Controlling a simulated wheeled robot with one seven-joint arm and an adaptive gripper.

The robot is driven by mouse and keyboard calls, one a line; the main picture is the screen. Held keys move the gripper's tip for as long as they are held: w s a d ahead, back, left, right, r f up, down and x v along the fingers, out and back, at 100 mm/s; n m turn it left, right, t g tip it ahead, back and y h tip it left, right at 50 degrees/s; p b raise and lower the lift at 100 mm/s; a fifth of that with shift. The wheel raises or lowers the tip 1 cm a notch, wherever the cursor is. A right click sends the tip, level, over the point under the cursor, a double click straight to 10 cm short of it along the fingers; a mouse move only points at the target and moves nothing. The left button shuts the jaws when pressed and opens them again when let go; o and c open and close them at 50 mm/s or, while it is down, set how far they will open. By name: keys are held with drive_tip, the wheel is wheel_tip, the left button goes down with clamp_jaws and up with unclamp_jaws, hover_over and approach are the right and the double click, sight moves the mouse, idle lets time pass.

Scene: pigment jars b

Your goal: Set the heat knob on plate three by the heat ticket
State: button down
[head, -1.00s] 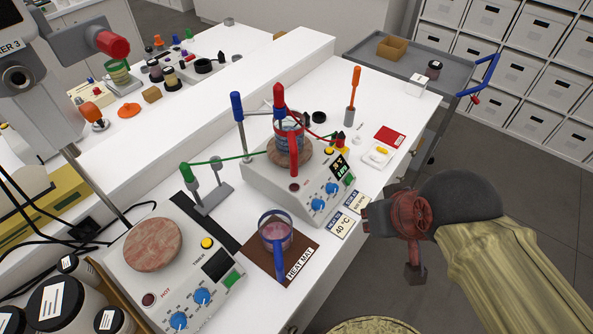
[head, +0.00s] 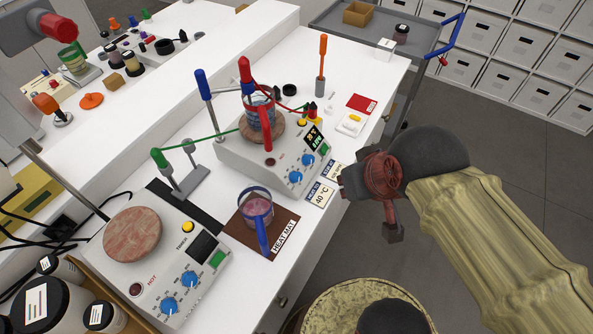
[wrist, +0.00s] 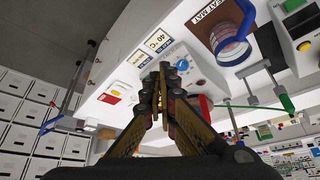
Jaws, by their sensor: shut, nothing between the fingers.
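The far hot plate (head: 235,152) has a lit display (head: 315,139) whose digits I cannot read, and two blue knobs, an upper one (head: 308,160) and a lower one (head: 295,177). The near hot plate (head: 118,268) has a dark display and two blue knobs (head: 187,278) (head: 169,306). I cannot read a plate number on either. A ticket marked 40 °C (head: 320,195) lies beside the far plate's front. My gripper (wrist: 165,68) is shut and empty; in the wrist view its tips overlap the far plate's front near a blue knob (wrist: 182,65). Contact is unclear.
A red-handled beaker (head: 261,113) stands on the far plate. A blue-handled beaker (head: 256,206) stands on the brown heat mat (head: 238,232). A green-tipped stand (head: 187,183) is between the plates. Floor is open right of the bench.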

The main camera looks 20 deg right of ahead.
sight(300, 176)
drive_tip(key=c, duration=2.6)
unclamp_jaws()
